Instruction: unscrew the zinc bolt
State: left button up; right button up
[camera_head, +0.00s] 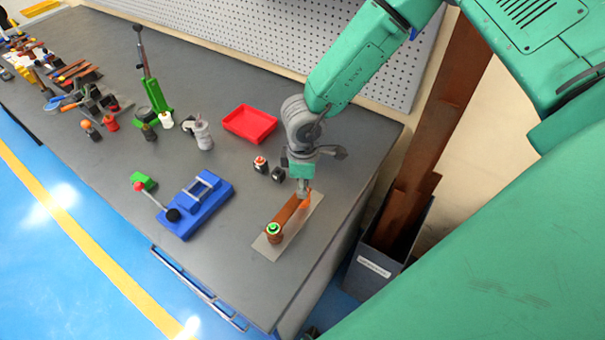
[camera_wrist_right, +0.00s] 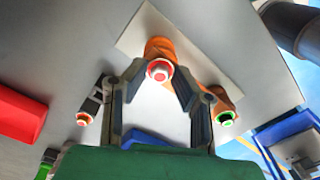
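A copper busbar (camera_head: 288,216) lies on a pale plate (camera_head: 302,224) near the bench's right front edge. A bolt with a green ring (camera_head: 274,228) stands at its near end; it also shows in the right wrist view (camera_wrist_right: 226,118). A red-ringed bolt with a grey head (camera_wrist_right: 158,71) stands at the other end. I cannot tell for sure which bolt is zinc. My right gripper (camera_head: 303,188) is over the far end, and its fingers (camera_wrist_right: 158,82) are apart, one on each side of the red-ringed bolt. In the head view the gripper hides this bolt. My left gripper is not in view.
A red tray (camera_head: 249,123), small dark parts (camera_head: 269,168) and a blue bender (camera_head: 196,205) stand left of the busbar. A green lever tool (camera_head: 151,92) and many hand tools are farther left. A grey bin (camera_head: 372,271) holding copper bars stands beside the bench.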

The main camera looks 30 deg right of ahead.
jog(key=m, duration=0.5)
jog(key=shift+m, duration=0.4)
jog(key=m, duration=0.5)
jog(key=shift+m, duration=0.4)
jog(key=m, duration=0.5)
jog(key=shift+m, duration=0.3)
jog(key=m, duration=0.5)
jog(key=shift+m, duration=0.4)
